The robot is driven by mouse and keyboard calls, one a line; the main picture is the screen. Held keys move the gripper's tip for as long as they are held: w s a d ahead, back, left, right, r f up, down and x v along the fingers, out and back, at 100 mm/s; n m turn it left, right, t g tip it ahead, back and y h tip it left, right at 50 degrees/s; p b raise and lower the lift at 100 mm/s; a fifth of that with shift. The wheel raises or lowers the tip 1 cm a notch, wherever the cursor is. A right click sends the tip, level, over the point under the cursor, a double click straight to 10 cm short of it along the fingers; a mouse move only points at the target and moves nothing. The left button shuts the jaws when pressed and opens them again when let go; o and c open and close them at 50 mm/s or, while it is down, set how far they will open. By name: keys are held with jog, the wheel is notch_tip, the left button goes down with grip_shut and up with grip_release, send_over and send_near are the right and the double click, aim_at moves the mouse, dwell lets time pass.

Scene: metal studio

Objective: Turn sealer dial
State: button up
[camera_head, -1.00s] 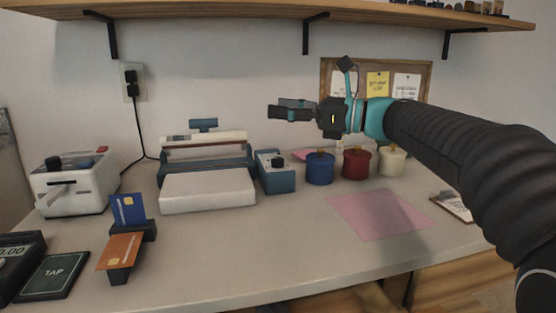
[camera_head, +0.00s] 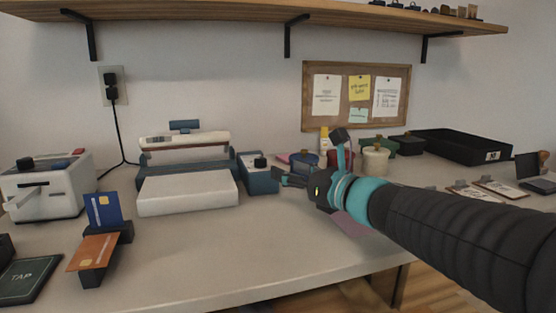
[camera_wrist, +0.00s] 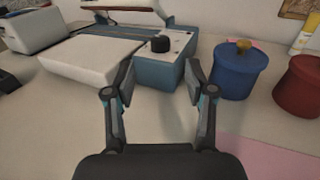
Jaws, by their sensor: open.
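The black dial (camera_head: 260,162) sits on the box's pale top face; in the wrist view the dial (camera_wrist: 160,44) shows beyond and between my fingers. My gripper (camera_head: 282,178) is in front and to the right of the box, pointing left. In the wrist view my gripper (camera_wrist: 160,82) is open and empty, its fingertips near the box's front, apart from the dial.
A blue lidded jar (camera_wrist: 239,70) and a red jar (camera_wrist: 299,86) stand right of the box, close to my right finger. A cream jar (camera_head: 375,161) stands farther right. A card holder (camera_head: 121,236) and a white machine (camera_head: 48,190) are at left. The front counter is clear.

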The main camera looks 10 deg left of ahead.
aim_at(264, 160)
jog(key=x, duration=1)
jog(key=shift+w+a, duration=0.25)
grip_shut()
